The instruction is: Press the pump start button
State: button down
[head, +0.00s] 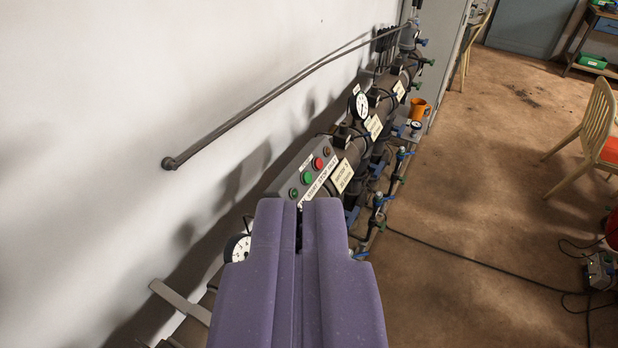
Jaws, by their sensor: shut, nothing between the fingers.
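The grey control box (287,181) is on the manifold at the wall, in the middle of the head view. On its face are a green button (306,178), a red button (318,163), a smaller green round piece (293,193) and a brownish one (326,151). A white label strip (320,180) runs beside them; START and STOP seem readable on it. My gripper (299,204) is shut and empty, its purple fingers pointing at the box. The fingers hide the box's near end. The tips appear just below the green button in the picture; contact cannot be told.
Pipes and valves with blue and green handles (428,62) run along the wall. Gauges (360,106) and (237,248) stick out from the manifold. A cable (470,258) crosses the open floor; a chair (596,125) is at right.

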aim_at(307, 176)
jog(key=u, duration=0.25)
jog(key=i+l+u, duration=0.15)
jog(key=u, duration=0.15)
jog(key=i+l+u, duration=0.1)
jog(key=l+u, duration=0.55)
jog(key=i+l, duration=0.1)
jog(key=l, duration=0.65)
jog(key=i+l+u, duration=0.15)
jog(key=l, duration=0.55)
